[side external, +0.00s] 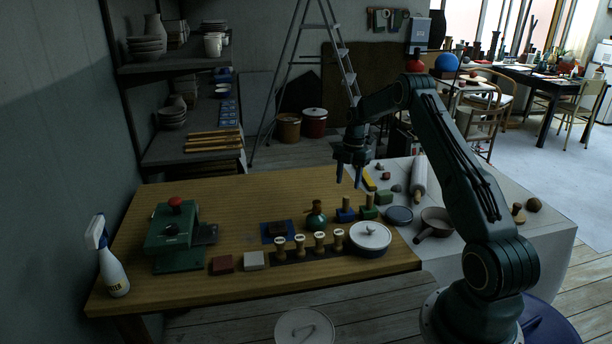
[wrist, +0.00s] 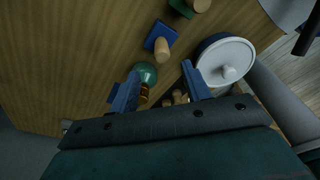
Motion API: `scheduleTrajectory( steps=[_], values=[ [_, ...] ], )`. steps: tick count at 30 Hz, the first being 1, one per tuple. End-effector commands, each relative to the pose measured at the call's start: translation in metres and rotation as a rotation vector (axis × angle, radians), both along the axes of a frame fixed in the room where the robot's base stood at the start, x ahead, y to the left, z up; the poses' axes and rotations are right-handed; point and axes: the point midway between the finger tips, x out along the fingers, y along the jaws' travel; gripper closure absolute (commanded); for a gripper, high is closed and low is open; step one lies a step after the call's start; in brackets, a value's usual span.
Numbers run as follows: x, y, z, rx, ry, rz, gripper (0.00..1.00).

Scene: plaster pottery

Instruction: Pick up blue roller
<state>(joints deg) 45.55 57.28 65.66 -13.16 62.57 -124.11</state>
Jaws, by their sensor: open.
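The blue roller appears to be the blue block with a pale wooden handle (side external: 345,214), standing on the wooden table near its right side. In the wrist view the blue block (wrist: 157,35) shows near the top middle, its handle pointing toward my fingers. My gripper (side external: 349,180) hangs above the table, over the roller in the side view, with a clear gap below. Its two blue fingers (wrist: 160,88) are apart, with nothing held between them. In the wrist view the roller lies beyond the fingertips. A similar green block with a wooden handle (side external: 368,211) stands just right of it.
A green round bottle (side external: 316,218) stands left of the roller. A white-lidded pot (side external: 370,236), also in the wrist view (wrist: 228,58), and a row of wooden stamps (side external: 320,240) are in front. A green press (side external: 174,236) and spray bottle (side external: 112,262) are far left.

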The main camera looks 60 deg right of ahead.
Motion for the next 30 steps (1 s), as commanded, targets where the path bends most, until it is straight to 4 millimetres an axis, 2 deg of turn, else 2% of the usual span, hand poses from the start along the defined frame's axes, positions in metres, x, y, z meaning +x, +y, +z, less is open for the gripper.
scheduleTrajectory(
  steps=[1, 6, 10, 20, 30],
  values=[
    [-0.001, 0.002, -0.009, 0.004, 0.004, 0.002, 0.52],
    [0.0, 0.005, -0.03, 0.001, 0.002, 0.001, 0.52],
    [0.0, 0.006, -0.038, 0.001, 0.002, 0.001, 0.52],
    [-0.001, 0.007, -0.044, 0.001, 0.001, 0.001, 0.52],
    [-0.004, 0.01, -0.079, 0.002, 0.002, 0.001, 0.52]
  ],
)
